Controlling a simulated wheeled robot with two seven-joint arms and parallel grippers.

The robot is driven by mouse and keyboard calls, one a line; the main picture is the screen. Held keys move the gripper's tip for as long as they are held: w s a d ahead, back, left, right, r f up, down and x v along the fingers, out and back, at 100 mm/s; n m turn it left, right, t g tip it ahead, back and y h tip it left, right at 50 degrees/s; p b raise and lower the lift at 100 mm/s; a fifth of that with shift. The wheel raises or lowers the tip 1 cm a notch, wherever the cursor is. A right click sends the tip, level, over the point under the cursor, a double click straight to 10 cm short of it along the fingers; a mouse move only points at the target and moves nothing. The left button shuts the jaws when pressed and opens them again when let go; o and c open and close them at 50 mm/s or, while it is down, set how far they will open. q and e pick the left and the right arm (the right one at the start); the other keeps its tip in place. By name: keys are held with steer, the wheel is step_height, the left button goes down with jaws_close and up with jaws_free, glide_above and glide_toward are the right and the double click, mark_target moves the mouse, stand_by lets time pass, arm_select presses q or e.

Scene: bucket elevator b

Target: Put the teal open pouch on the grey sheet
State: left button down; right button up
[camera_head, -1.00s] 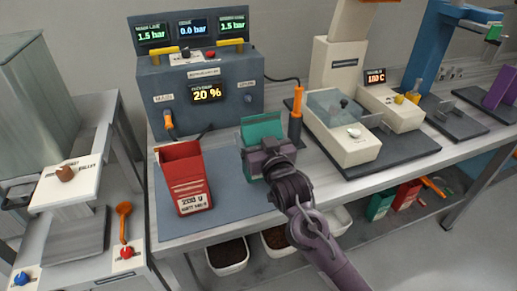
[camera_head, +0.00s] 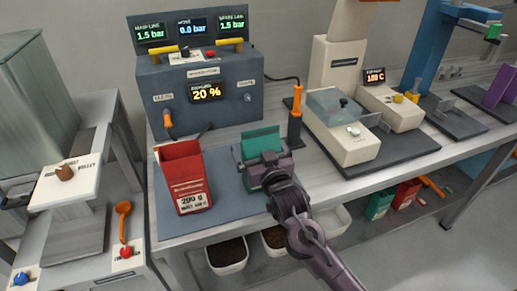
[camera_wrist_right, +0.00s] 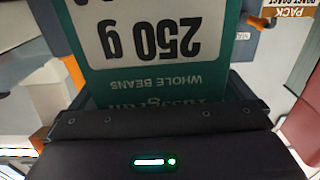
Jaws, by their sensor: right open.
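The teal open pouch (camera_head: 262,140) is upright at the right part of the grey sheet (camera_head: 228,205), and appears to stand on it; its base is mostly hidden by my right gripper. My right gripper (camera_head: 264,168) is open, close against the pouch's front side, with its arm coming from the lower right. In the right wrist view the pouch (camera_wrist_right: 150,75) fills the middle, its "250 g whole beans" label upside down, directly beyond the gripper body (camera_wrist_right: 160,130). The fingertips are not clearly seen. My left gripper is out of view.
A red pouch (camera_head: 184,178) stands on the sheet's left part. A dark machine with displays (camera_head: 205,95) is behind. An orange-handled tool (camera_head: 296,115) stands upright to the right, near a cream sealer-like machine (camera_head: 350,140). Bins with dark contents (camera_head: 228,256) sit below.

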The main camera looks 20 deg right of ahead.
steer(key=shift+r, duration=0.15)
steer(key=shift+s, duration=0.3)
steer(key=s+b, duration=0.1)
steer(key=s, duration=1)
steer(key=shift+s+d, duration=0.2)
